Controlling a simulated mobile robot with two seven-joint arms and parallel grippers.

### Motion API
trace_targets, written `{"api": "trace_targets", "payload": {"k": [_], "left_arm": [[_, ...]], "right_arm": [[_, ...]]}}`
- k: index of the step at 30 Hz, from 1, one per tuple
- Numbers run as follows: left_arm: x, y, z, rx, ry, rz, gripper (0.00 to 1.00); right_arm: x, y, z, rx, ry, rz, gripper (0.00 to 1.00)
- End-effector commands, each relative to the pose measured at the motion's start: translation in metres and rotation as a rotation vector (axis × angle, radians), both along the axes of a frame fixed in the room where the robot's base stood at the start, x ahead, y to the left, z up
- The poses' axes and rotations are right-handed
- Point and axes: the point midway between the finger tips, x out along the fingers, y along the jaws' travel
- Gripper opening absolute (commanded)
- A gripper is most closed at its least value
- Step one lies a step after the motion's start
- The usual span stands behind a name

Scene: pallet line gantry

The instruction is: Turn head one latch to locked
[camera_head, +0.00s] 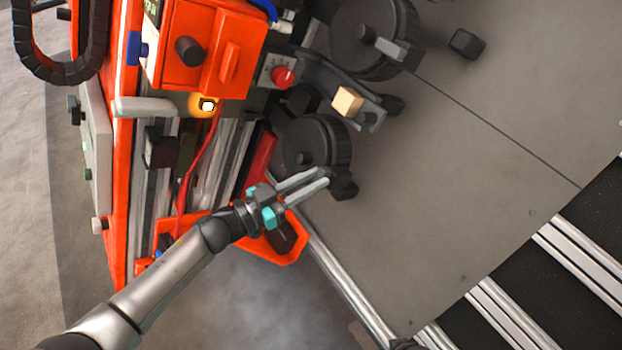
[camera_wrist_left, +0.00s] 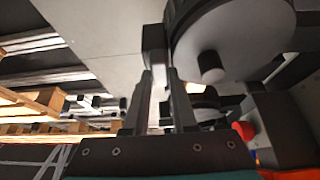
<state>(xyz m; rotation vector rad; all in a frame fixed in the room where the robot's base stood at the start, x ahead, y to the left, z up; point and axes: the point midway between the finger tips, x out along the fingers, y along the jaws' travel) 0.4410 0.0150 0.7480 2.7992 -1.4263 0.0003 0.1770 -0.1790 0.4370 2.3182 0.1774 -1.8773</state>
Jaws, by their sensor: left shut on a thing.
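My left gripper (camera_head: 326,177) reaches in from the lower left to the side of the lower dark round head (camera_head: 312,142). Its fingers are shut on a small dark block-like latch (camera_head: 345,188) at that head's edge. In the left wrist view the fingertips (camera_wrist_left: 160,75) stand close together at the dark latch (camera_wrist_left: 155,42), beside the head's round face and its knob (camera_wrist_left: 211,66). The fingers partly hide the latch, so I cannot read whether it stands at locked. My right gripper is not in view.
A second dark round head (camera_head: 362,22) and a separate dark block (camera_head: 467,43) are above. A tan block (camera_head: 347,101) sits on a grey bracket between the heads. An orange machine with a red button (camera_head: 283,76) is left. The grey panel (camera_head: 450,170) is mostly clear.

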Motion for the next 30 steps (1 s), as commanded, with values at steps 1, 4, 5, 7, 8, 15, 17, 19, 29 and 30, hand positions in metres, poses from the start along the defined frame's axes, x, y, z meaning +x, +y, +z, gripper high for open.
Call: {"api": "trace_targets", "payload": {"k": [1, 4, 5, 7, 8, 15, 17, 19, 29, 30], "left_arm": [[0.0, -0.0001, 0.0, 0.0, 0.0, 0.0, 0.04], [0.0, 0.0, -0.0001, 0.0, 0.0, 0.0, 0.0], [0.0, 0.0, -0.0001, 0.0, 0.0, 0.0, 0.0], [0.0, -0.0001, -0.0001, 0.0, 0.0, 0.0, 0.0], [0.0, -0.0001, -0.0001, 0.0, 0.0, 0.0, 0.0], [0.0001, 0.0, -0.0002, 0.003, -0.004, -0.003, 0.0], [0.0003, 0.0001, -0.0003, 0.008, -0.01, -0.007, 0.0], [0.0005, 0.0001, -0.0003, 0.018, -0.024, -0.015, 0.0], [0.0023, 0.0011, 0.0002, 0.125, -0.171, -0.111, 0.0], [0.0021, 0.0012, -0.0001, 0.145, -0.196, -0.128, 0.0]], "right_arm": [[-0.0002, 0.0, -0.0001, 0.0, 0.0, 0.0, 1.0], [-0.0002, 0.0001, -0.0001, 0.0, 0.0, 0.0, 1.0], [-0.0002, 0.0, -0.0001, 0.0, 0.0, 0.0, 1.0], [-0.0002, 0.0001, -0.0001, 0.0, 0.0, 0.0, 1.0], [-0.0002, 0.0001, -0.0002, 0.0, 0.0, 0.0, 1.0], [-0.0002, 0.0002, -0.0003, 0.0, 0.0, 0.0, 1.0], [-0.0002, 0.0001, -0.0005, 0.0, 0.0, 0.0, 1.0], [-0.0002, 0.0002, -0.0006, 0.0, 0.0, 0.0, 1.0], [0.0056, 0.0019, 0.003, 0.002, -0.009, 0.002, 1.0], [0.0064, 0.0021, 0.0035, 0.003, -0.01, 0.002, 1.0]]}}
